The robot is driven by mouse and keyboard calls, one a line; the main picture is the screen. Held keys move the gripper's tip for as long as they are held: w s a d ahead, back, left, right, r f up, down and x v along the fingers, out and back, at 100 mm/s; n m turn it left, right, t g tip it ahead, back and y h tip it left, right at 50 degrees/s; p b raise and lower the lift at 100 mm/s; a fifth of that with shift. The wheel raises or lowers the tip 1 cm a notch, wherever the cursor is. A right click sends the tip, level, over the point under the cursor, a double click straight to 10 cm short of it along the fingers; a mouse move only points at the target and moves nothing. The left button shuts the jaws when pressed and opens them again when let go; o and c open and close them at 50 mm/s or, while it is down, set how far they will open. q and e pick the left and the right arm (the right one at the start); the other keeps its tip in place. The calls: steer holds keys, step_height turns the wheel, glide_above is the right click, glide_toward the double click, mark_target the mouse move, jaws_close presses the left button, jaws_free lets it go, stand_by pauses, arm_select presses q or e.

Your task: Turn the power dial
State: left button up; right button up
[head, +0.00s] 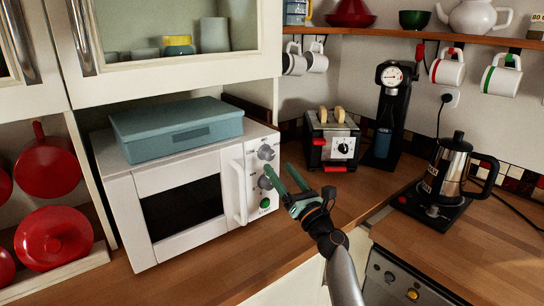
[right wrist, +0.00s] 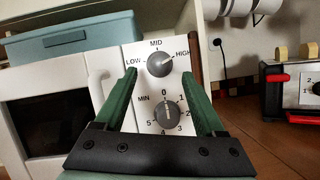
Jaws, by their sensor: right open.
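The white microwave (head: 157,190) stands on the wooden counter. Its power dial (head: 265,152) is the grey upper knob on the panel. In the right wrist view the power dial (right wrist: 159,65) is marked LOW, MID and HIGH, and its pale mark seems to point toward HIGH. Below it is the timer dial (right wrist: 168,114), marked 0 to 5, with its mark near 0. My right gripper (head: 279,170) is open and empty in front of the panel. In the wrist view its green fingertips (right wrist: 157,76) flank the power dial; I cannot tell the remaining gap. My left gripper is out of view.
A white door handle (head: 239,192) stands out left of the dials. A blue box (head: 178,128) lies on the microwave. A toaster (head: 333,142), coffee grinder (head: 388,110) and kettle (head: 450,170) stand to the right. Bare counter lies before the toaster.

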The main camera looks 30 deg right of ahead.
mark_target(271, 157)
steer(key=shift+x, duration=2.55)
steer(key=shift+c, duration=0.4)
jaws_close()
